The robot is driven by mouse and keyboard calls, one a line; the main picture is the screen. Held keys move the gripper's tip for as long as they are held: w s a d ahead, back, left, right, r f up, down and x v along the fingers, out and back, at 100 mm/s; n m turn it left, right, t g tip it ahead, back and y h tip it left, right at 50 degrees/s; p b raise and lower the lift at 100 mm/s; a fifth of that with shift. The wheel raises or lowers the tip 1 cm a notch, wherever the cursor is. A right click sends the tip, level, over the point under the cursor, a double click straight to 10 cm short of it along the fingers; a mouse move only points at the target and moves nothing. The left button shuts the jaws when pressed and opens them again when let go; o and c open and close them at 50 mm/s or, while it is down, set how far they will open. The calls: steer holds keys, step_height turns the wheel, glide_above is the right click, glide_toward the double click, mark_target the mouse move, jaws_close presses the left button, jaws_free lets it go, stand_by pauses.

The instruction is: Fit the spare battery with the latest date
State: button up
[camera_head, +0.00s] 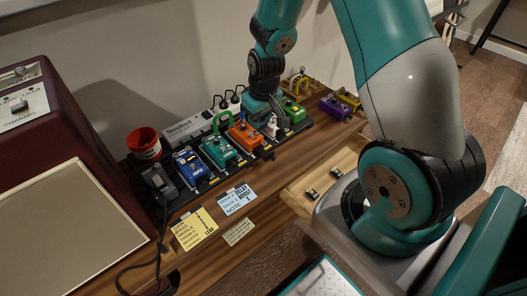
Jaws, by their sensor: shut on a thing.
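My gripper (268,116) is low over the pedal row, between the orange pedal (244,135) and the green pedal (293,110). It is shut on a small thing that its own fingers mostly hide. A small white item (272,127) shows just below the fingers; I cannot tell whether it is held or part of a pedal. Two small dark batteries (312,194) (336,172) lie apart in the open drawer (300,184). Their dates are too small to read. A teal pedal (219,151) and a blue pedal (190,167) stand farther left.
A red cup (144,143) and a white power strip (188,126) with plugs stand behind the pedals. Yellow (193,229) and blue (238,199) notes lie in front. A maroon amplifier (60,120) fills the left. Purple and yellow items (344,104) sit at the right end.

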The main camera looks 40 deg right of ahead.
steer(key=b, duration=0.5)
glide_above(263, 152)
step_height(263, 152, down, 6)
step_height(263, 152, down, 4)
steer(key=b, duration=0.4)
steer(key=shift+s+f+b, duration=0.1)
steer(key=shift+s+b, duration=0.05)
steer(key=shift+b, duration=0.2)
steer(key=shift+f+b, duration=0.4)
steer(key=shift+f, duration=0.5)
steer(key=shift+s+f, duration=0.1)
steer(key=shift+f, duration=0.3)
stand_by(0.6)
steer(key=o, duration=1.4)
steer(key=shift+r, duration=0.2)
step_height(263, 152, up, 8)
steer(key=p, duration=0.7)
steer(key=shift+f+p, duration=0.1)
steer(key=shift+p, duration=0.2)
